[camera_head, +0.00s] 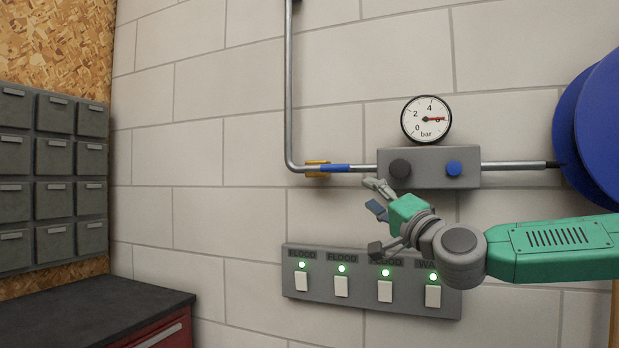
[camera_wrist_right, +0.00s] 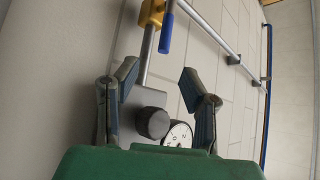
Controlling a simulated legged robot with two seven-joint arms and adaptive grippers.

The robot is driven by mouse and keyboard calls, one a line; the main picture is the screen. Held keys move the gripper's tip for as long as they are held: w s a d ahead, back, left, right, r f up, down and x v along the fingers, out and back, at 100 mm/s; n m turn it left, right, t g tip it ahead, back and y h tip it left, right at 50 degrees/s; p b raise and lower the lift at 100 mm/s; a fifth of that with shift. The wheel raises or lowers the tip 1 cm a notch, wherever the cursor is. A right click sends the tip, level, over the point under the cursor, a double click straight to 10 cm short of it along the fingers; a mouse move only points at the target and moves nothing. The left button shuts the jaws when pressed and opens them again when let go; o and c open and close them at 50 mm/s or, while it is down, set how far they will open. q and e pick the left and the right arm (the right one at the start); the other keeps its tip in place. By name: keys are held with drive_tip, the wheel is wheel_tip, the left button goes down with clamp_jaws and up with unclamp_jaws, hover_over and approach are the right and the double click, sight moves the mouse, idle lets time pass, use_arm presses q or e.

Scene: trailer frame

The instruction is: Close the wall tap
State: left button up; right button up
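The wall tap is a brass body (camera_head: 313,175) on a grey pipe, with a blue lever (camera_head: 335,168) lying along the pipe. In the right wrist view the yellow body (camera_wrist_right: 152,13) and blue lever (camera_wrist_right: 166,34) show at the top, beyond the fingertips. My right gripper (camera_head: 374,220) is open and empty, below and right of the lever, in front of the wall under the grey box. In the right wrist view the spread fingers (camera_wrist_right: 158,80) frame the pipe and part of the box, apart from the lever. My left gripper is not in view.
The grey box (camera_head: 430,179) carries a black knob (camera_head: 399,168) and a blue knob (camera_head: 454,168), with a pressure gauge (camera_head: 426,119) above. A switch panel (camera_head: 312,287) with lit green lamps sits below. A blue reel (camera_head: 597,125) is at right; drawers (camera_head: 55,180) and a bench (camera_head: 90,315) stand left.

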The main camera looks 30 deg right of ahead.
sight(341, 171)
drive_tip(key=x, duration=0.3)
drive_tip(key=a+x, duration=0.1)
drive_tip(key=x, duration=0.2)
drive_tip(key=p+x, duration=0.1)
drive_tip(key=x, duration=0.2)
drive_tip(key=shift+s+a+r, duration=0.15)
drive_tip(key=shift+a+r, duration=0.15)
drive_tip(key=shift+a, duration=0.05)
drive_tip(key=w, duration=0.1)
drive_tip(key=w+d+r, duration=0.1)
drive_tip(key=w, duration=0.1)
drive_tip(key=shift+w+d+r+p, duration=0.15)
drive_tip(key=shift+w+p, duration=0.1)
drive_tip(key=shift+p, duration=0.05)
drive_tip(key=shift+w+d+r, duration=0.1)
drive_tip(key=shift+w+d, duration=0.3)
drive_tip(key=shift+w, duration=0.1)
drive_tip(key=shift+w+a+r, duration=0.1)
drive_tip(key=shift+a+r, duration=0.05)
drive_tip(key=shift+a, duration=0.6)
drive_tip(key=c, duration=0.3)
drive_tip(key=shift+a, duration=0.1)
clamp_jaws()
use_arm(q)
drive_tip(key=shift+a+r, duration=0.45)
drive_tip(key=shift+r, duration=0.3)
